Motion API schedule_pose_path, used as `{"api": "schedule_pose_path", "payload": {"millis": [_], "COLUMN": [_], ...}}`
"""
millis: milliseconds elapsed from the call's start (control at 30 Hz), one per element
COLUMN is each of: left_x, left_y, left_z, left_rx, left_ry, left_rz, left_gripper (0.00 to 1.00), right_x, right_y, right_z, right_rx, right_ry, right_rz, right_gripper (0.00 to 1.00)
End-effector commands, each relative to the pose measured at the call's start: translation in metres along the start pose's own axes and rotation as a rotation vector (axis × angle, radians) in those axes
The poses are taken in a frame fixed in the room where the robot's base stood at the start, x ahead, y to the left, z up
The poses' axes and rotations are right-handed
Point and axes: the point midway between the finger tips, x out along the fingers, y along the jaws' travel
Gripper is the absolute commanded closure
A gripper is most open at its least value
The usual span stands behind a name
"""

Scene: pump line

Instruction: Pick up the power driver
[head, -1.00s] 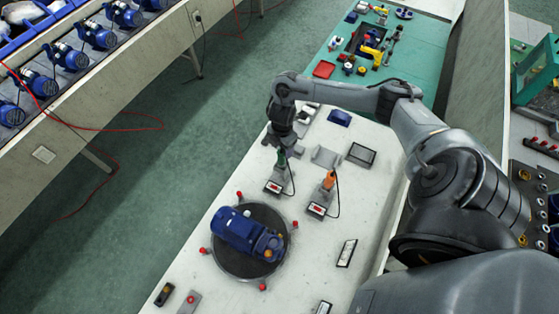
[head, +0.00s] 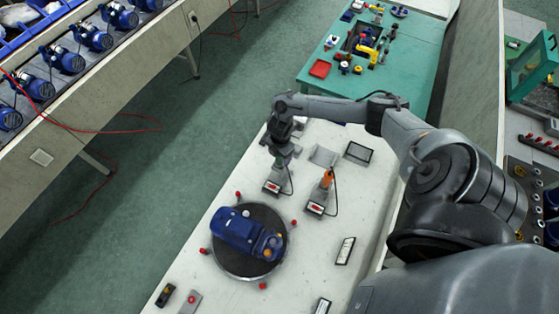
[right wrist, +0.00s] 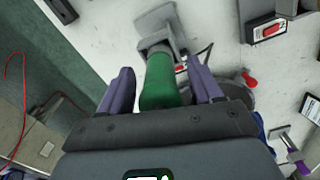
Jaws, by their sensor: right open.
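Two corded tools stand in small label-fronted holders on the white bench: an orange one (head: 327,179) and a green-handled one (right wrist: 160,82). Which one is the power driver cannot be told from looks alone. My right gripper (head: 282,152) is over the left holder (head: 272,187) and mostly hides the green tool in the head view. In the right wrist view, the open purple fingers of my right gripper (right wrist: 159,68) stand on either side of the green handle. Whether they touch it is unclear. My left gripper is out of view.
The orange tool's holder (head: 315,208) stands close on the right. A blue pump (head: 240,230) lies on a dark round turntable (head: 226,263) in front, ringed by red knobs. A dark tray (head: 357,153) lies behind. A teal table (head: 330,88) is at the far end.

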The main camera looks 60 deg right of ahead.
Motion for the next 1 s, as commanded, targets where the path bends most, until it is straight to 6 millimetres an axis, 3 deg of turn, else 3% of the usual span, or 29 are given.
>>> {"api": "schedule_pose_path", "payload": {"millis": [33,467,767,1000], "left_x": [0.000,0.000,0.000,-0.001], "left_y": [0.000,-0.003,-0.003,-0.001], "left_z": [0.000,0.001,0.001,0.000], "left_rx": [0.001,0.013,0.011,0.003], "left_ry": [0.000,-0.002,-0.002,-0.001], "left_rz": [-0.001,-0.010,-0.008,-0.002], "left_gripper": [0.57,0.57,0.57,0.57], "right_x": [0.000,-0.001,-0.003,-0.018], "right_y": [0.000,0.001,0.001,0.001], "right_z": [0.000,0.000,0.000,0.000], "right_rx": [0.000,0.000,0.000,-0.001], "right_ry": [0.000,0.000,0.000,0.001], "right_rz": [0.000,0.001,0.001,0.003], "right_gripper": [0.35,0.99,0.99,0.99]}}
